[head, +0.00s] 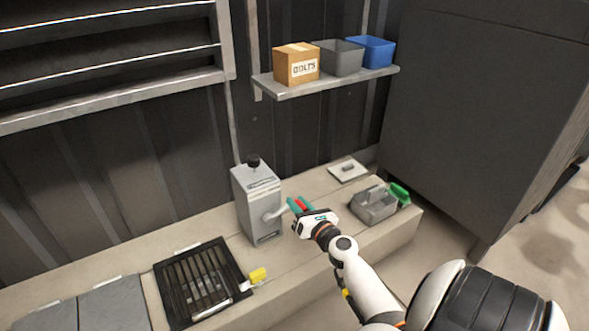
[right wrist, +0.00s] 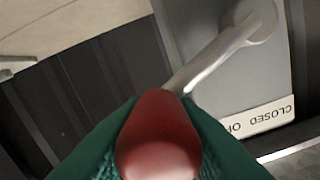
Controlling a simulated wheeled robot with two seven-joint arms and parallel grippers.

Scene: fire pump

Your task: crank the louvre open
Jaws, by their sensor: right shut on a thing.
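The grey crank box (head: 257,208) stands on the concrete ledge, with a black knob on top. Its pale crank arm (head: 275,213) reaches out to the right from the front face. My right gripper (head: 299,205) is shut on the red crank handle (right wrist: 158,140), with green fingertips on both sides of it. In the right wrist view the metal crank arm (right wrist: 210,60) runs up from the handle to the hub. An upside-down label (right wrist: 262,116) reads CLOSED and part of another word. The louvre (head: 110,60) is at upper left, with dark spaces between its slats. My left gripper is not in view.
A black grate (head: 204,283) with a yellow tag lies left on the ledge (head: 330,195). A grey caddy (head: 373,205) with a green brush is at right. A shelf (head: 330,84) above holds a bolts box and two bins. A dark cabinet (head: 480,110) stands at right.

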